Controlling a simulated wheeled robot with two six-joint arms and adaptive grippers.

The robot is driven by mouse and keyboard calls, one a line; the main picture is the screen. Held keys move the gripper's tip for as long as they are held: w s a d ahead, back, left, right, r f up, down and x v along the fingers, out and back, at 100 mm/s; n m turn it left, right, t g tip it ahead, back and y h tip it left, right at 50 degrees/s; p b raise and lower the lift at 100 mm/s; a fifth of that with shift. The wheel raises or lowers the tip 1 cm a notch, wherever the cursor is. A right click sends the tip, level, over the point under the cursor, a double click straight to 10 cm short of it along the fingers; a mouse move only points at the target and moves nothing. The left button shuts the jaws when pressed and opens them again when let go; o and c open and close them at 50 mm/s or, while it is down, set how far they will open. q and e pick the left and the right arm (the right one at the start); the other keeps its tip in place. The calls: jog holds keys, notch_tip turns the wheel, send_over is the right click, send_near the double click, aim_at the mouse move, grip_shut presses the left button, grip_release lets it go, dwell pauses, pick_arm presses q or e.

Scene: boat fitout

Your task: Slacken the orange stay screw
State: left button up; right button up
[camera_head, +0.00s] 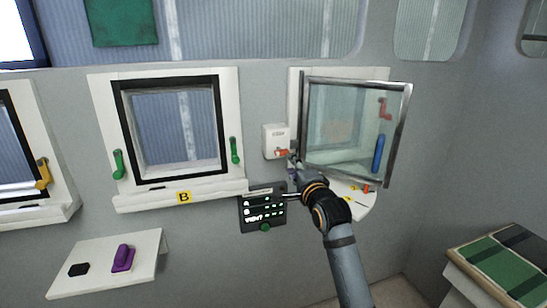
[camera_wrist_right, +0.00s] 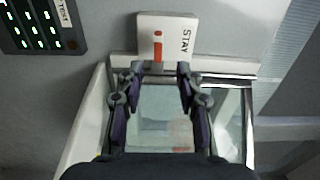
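The orange stay screw (camera_head: 281,152) sits on a white box (camera_head: 271,136) on the wall, left of the open glass window (camera_head: 345,140). In the right wrist view the screw (camera_wrist_right: 158,46) is a narrow orange bar on the white box (camera_wrist_right: 178,21) marked STAY. My right gripper (camera_head: 292,159) is at the box's lower right in the head view. In the wrist view its fingertips (camera_wrist_right: 160,70) are apart with nothing between them. The screw appears just beyond them; whether they touch the box is unclear. My left gripper is not in view.
The window's metal frame (camera_head: 401,120) swings out close to the right of my right arm. A dark panel (camera_head: 248,207) with lit indicators is below the box. Window B (camera_head: 172,125) with green handles is to the left. A white shelf (camera_head: 130,277) holds a purple object (camera_head: 123,258).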

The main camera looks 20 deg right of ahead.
aim_at(283, 154)
jog(key=w+p, duration=0.1)
jog(key=w, duration=0.9)
jog(key=shift+w+f+p, duration=0.15)
jog(key=shift+w+p, duration=0.2)
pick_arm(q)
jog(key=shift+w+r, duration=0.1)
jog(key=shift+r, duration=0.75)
pick_arm(e)
jog(key=shift+a, duration=0.1)
jog(key=shift+c, duration=0.3)
grip_shut()
